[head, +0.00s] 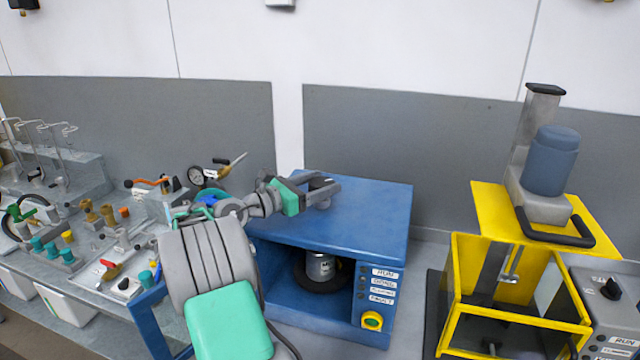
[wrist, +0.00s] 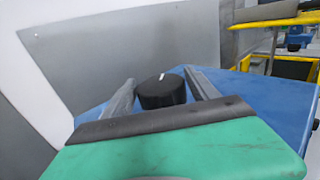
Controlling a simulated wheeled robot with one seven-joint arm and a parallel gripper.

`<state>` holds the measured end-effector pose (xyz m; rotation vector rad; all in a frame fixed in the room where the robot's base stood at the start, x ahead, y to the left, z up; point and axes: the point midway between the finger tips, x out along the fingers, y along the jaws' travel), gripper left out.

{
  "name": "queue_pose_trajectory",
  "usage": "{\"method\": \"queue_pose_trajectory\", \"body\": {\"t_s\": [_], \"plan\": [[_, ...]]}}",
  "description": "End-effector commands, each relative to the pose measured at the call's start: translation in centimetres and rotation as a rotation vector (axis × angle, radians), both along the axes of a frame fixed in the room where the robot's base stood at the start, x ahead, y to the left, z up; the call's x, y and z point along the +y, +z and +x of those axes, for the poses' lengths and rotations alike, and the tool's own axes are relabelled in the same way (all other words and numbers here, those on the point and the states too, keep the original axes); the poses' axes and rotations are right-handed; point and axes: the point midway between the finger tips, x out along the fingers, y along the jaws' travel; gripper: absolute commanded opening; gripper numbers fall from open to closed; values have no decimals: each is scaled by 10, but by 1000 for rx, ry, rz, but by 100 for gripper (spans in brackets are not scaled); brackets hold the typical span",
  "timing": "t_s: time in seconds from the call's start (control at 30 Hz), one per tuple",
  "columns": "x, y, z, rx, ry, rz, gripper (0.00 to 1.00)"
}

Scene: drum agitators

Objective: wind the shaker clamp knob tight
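The clamp knob (head: 319,184) is black and stands on a short grey stem on the top of the blue shaker box (head: 375,203). In the wrist view the knob (wrist: 160,93) shows a white mark on its top. My gripper (head: 326,181) reaches in from the left over the box top. Its two grey fingers are spread, one on each side of the knob, as the wrist view of my gripper (wrist: 160,88) also shows. The fingers look very close to the knob's sides, but I cannot tell whether they touch it. A grey can (head: 320,266) stands inside the box, under the top.
A panel with labels and a yellow-ringed green button (head: 372,321) is on the box's front right. A yellow-framed mixer (head: 515,290) stands to the right. A bench (head: 85,270) with valves and fittings is on the left. The box top around the knob is clear.

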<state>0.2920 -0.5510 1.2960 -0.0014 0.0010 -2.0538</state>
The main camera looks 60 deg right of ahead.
Motion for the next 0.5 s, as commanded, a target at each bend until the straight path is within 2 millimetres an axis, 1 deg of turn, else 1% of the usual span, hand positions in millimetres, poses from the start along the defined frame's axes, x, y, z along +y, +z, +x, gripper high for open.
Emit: {"method": "queue_pose_trajectory", "body": {"t_s": [0.03,0.13,0.5], "plan": [[0,0,0,0,0,0,73],[0,0,0,-1,0,0,81],[0,0,0,-1,4,0,81]]}}
